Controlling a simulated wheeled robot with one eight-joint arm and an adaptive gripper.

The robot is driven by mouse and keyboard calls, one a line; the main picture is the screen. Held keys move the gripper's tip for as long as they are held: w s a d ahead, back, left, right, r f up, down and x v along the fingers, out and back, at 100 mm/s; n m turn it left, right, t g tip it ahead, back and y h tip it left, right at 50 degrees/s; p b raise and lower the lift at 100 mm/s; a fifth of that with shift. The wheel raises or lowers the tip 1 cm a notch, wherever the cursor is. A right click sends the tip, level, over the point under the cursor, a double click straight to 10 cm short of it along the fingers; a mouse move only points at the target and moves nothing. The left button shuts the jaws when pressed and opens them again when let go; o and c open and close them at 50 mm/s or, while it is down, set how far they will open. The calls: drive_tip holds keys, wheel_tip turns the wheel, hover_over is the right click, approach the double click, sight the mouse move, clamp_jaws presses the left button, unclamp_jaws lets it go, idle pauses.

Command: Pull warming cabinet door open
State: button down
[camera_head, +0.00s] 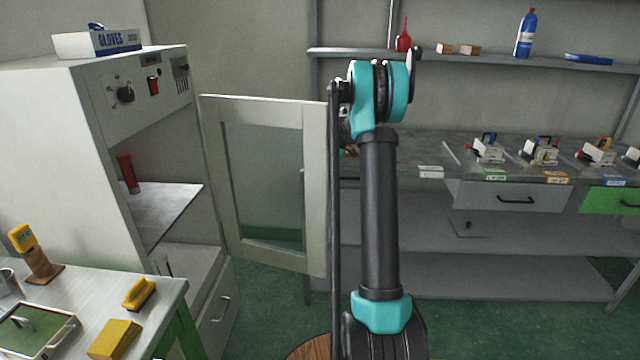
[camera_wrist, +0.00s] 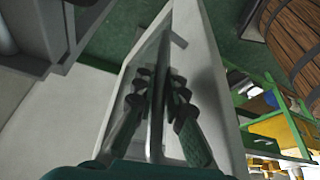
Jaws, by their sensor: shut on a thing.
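The warming cabinet (camera_head: 40,120) stands at the left in the head view. Its pale-framed door with a glass pane (camera_head: 312,190) is swung wide open, out to the right of the cabinet. The door also shows in the wrist view (camera_wrist: 208,90), seen close along its edge. My gripper (camera_wrist: 155,85) is shut on the door's handle side, with its dark fingers on either side of a thin upright bar. That bar looks like the handle, but the exact contact is unclear. In the head view my arm hides the gripper at the door's free edge.
A bench with a yellow sponge (camera_head: 115,340) and a brush (camera_head: 138,294) is at front left. A grey workbench (camera_head: 400,172) with drawers and wax tools is behind the door at right. A wooden barrel (camera_wrist: 292,35) shows in the wrist view.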

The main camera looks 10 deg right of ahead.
drive_tip(key=c, duration=1.6)
unclamp_jaws()
drive_tip(key=shift+r, duration=0.1)
drive_tip(key=v, duration=1.2)
